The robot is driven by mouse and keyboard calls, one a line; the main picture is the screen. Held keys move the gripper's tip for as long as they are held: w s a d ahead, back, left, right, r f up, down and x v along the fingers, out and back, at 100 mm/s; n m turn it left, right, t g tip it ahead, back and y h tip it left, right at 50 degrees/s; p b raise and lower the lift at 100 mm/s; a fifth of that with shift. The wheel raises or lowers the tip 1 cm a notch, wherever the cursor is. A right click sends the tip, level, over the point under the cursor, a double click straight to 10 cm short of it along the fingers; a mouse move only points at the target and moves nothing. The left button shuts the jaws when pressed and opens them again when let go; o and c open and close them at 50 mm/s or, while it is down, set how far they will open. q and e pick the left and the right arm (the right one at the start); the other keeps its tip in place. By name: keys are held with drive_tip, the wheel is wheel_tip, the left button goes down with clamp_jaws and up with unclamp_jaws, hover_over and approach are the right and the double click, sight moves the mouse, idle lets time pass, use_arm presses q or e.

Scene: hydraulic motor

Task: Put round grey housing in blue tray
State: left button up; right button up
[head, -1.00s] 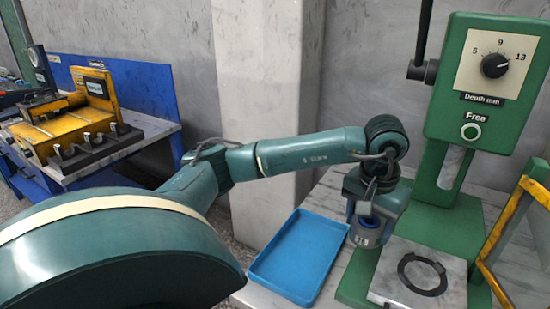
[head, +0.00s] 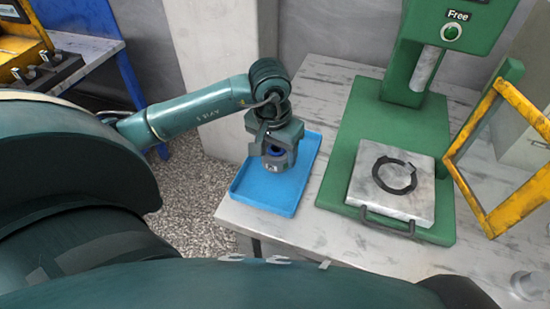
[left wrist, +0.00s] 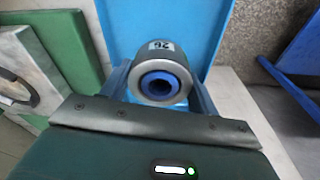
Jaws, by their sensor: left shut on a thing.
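The round grey housing (head: 277,160) has a blue inner ring and a white number label. My left gripper (head: 276,152) is shut on it and holds it upright over the blue tray (head: 303,170). In the left wrist view the housing (left wrist: 153,62) sits between the two fingers of the gripper (left wrist: 158,90), with the blue tray (left wrist: 205,15) behind it. I cannot tell whether the housing touches the tray floor. My right gripper is not in view.
The green press (head: 340,173) stands right of the tray, with a black ring (head: 395,176) on its pale plate (head: 424,202). A yellow guard frame (head: 470,205) stands open at right. The grey bench (head: 255,218) is bare in front of the tray.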

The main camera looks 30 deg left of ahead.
sight(276, 160)
use_arm(q)
wheel_tip(276, 160, down, 4)
drive_tip(key=shift+f, duration=0.1)
idle(0.4)
drive_tip(key=shift+f, duration=0.25)
drive_tip(key=o, duration=1.2)
drive_tip(key=shift+r, duration=0.1)
drive_tip(key=shift+r, duration=0.45)
drive_tip(key=r, duration=0.3)
drive_tip(key=s+r, duration=0.1)
drive_tip(key=r, duration=0.7)
drive_tip(key=shift+s+r+b, duration=0.2)
drive_tip(key=shift+b, duration=0.1)
